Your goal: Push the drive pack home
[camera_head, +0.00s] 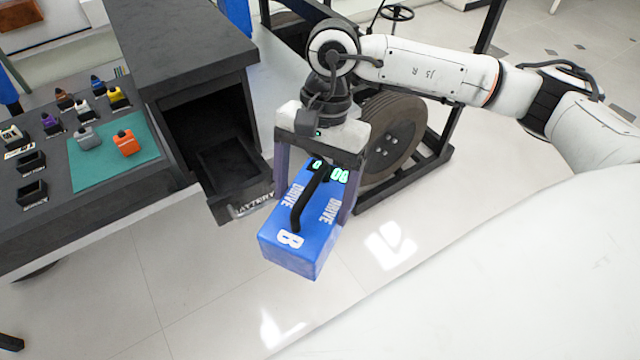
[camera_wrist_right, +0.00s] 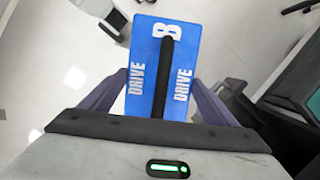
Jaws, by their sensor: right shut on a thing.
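The drive pack is a blue box (camera_head: 304,236) marked "DRIVE" and "B", with a black handle along its top and a green lit readout. My right gripper (camera_head: 318,185) is shut on the drive pack and holds it in the air above the floor. In the right wrist view the pack (camera_wrist_right: 147,80) sits between the two fingers of the gripper (camera_wrist_right: 158,95). A dark bay (camera_head: 212,125) with an open front and a tray (camera_head: 236,207) at its foot stands left of the pack, apart from it. My left gripper is not in view.
A grey bench (camera_head: 50,225) at the left carries several small coloured blocks and a teal mat (camera_head: 145,155) with an orange block (camera_head: 126,144). A tyre (camera_head: 392,140) in a dark frame stands behind the gripper. The floor below the pack is clear.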

